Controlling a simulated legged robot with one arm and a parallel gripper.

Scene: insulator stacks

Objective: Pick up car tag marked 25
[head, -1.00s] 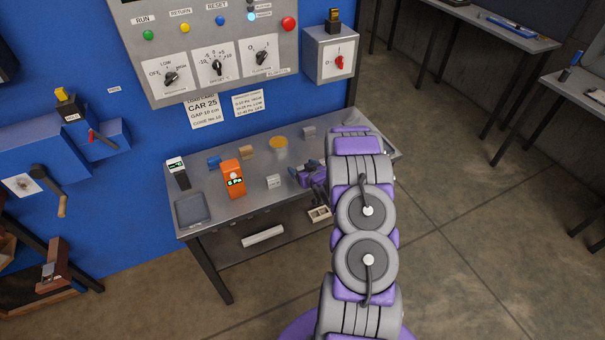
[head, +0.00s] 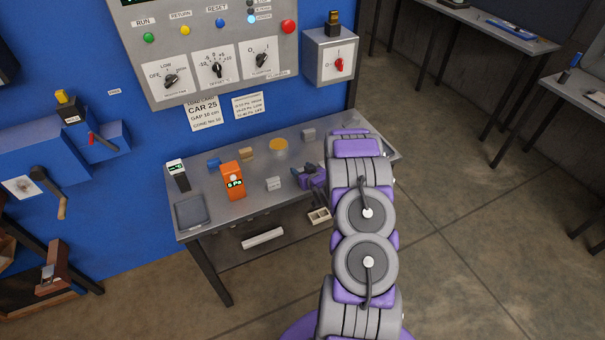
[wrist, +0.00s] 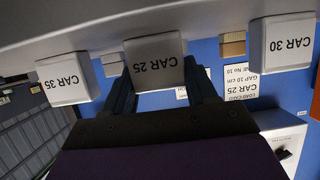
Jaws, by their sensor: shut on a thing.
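The tag marked CAR 25 (wrist: 155,62) is a pale grey block at the upper middle of the wrist view, its lettering upside down. The two dark fingers of my gripper (wrist: 160,90) stand on either side of it, shut on it. It is at the grey table surface in that view; I cannot tell whether it is lifted clear. In the head view my purple gripper (head: 298,172) is low over the front right of the table, and the tag cannot be made out there.
Tags CAR 35 (wrist: 62,80) and CAR 30 (wrist: 281,42) flank it in the wrist view. The metal table (head: 225,205) also bears an orange meter (head: 232,180), a grey tray (head: 189,211) and small blocks. A blue wall with a control panel (head: 215,45) stands behind.

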